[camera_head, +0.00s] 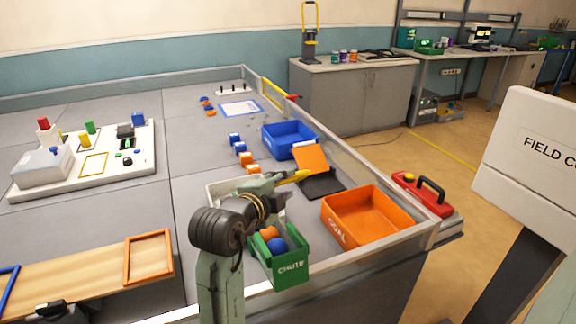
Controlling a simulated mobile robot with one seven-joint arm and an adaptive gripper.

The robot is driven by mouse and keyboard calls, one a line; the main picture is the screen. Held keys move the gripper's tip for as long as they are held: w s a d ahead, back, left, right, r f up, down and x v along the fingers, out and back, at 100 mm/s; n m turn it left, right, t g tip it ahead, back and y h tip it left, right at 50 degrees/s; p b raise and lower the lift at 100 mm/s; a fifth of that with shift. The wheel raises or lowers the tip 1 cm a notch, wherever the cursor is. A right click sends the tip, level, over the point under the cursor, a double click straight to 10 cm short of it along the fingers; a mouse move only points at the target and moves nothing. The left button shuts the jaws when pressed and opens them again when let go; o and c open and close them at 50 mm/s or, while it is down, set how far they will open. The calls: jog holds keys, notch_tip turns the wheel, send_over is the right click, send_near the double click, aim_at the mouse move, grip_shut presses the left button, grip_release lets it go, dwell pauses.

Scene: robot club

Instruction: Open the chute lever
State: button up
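The green chute bin (291,268), labelled "CHUTE", stands at the near edge of the table with an orange ball and a blue ball in it. My gripper (284,181) is above and behind the bin, pointing right. A yellow pointed piece (298,175) shows at its end; I cannot tell whether this is a fingertip or part of a lever. My arm hides part of the white tray (213,187) and the area behind the bin. A yellow bar with a red end (292,97) is at the far right wall. I cannot tell which piece is the chute lever.
An orange bin (372,213) labelled "GOAL" is right of the chute bin. A blue bin (290,139), an orange panel (311,159) and several blocks lie behind. Clear low walls edge the table.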

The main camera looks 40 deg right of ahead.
aim_at(297, 174)
jog(key=p+x, duration=0.2)
jog(key=x, duration=0.6)
jog(key=shift+w+d, duration=0.15)
jog(key=shift+d, duration=0.1)
jog(key=shift+w+d+f+p, duration=0.3)
jog(key=shift+w+d, duration=0.1)
jog(key=shift+d, duration=0.1)
jog(key=shift+r, duration=0.1)
jog(key=shift+c, duration=0.4)
jog(key=c, duration=0.6)
grip_shut()
jog(key=shift+r, duration=0.15)
